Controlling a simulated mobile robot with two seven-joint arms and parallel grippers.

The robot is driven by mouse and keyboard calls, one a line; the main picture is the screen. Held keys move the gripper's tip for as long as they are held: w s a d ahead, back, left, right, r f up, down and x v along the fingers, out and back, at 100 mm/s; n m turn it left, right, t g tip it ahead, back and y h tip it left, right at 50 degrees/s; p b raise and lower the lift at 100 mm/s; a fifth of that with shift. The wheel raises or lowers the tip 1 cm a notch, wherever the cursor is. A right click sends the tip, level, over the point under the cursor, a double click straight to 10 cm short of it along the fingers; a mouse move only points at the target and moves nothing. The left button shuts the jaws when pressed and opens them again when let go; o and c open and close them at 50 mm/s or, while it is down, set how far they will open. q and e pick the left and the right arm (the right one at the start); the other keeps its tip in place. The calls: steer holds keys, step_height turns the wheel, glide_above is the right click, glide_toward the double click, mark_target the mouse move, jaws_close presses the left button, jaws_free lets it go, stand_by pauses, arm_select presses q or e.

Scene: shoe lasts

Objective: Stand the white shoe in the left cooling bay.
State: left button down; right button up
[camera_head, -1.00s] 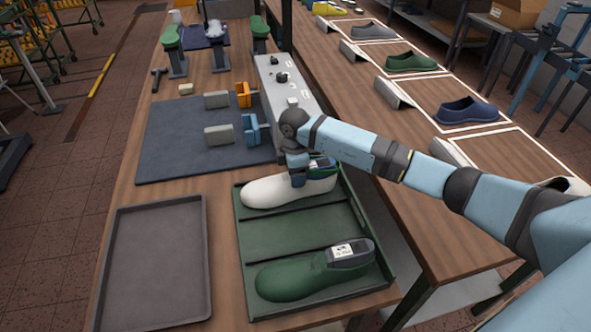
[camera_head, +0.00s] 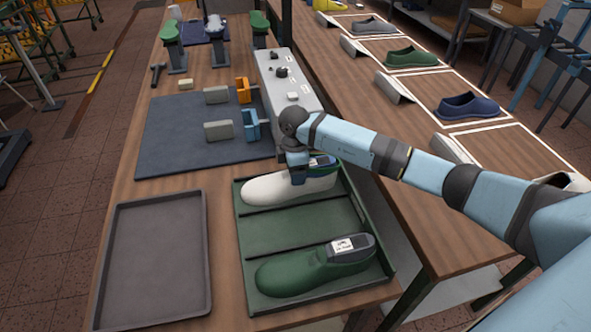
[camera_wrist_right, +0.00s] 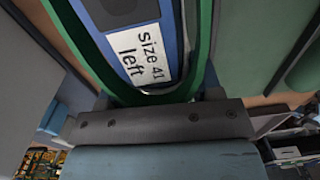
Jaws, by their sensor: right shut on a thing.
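The white shoe (camera_head: 266,190) lies on its sole in the back lane of the green tray (camera_head: 236,225), toe to the left. A blue and green last shows in its opening. In the right wrist view the last's label (camera_wrist_right: 137,53) reads "size 41 left". My right gripper (camera_head: 298,175) is down at the shoe's opening, shut on it; its fingertips are mostly hidden. My left gripper is not in view. White-outlined bays run along the right bench; I cannot tell which is the left cooling bay.
A green shoe (camera_head: 300,272) lies in the tray's front lane; the middle lane is empty. An empty grey tray (camera_head: 155,262) is to the left. A grey control box (camera_head: 285,82) stands behind. Green (camera_head: 412,58) and blue (camera_head: 468,106) shoes occupy bays; one nearer bay looks clear.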

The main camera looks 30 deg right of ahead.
steer(key=o, duration=1.5)
step_height(320, 180, up, 14)
steer(key=shift+w+b, duration=0.15)
steer(key=shift+b, duration=0.35)
steer(key=shift+f, duration=0.1)
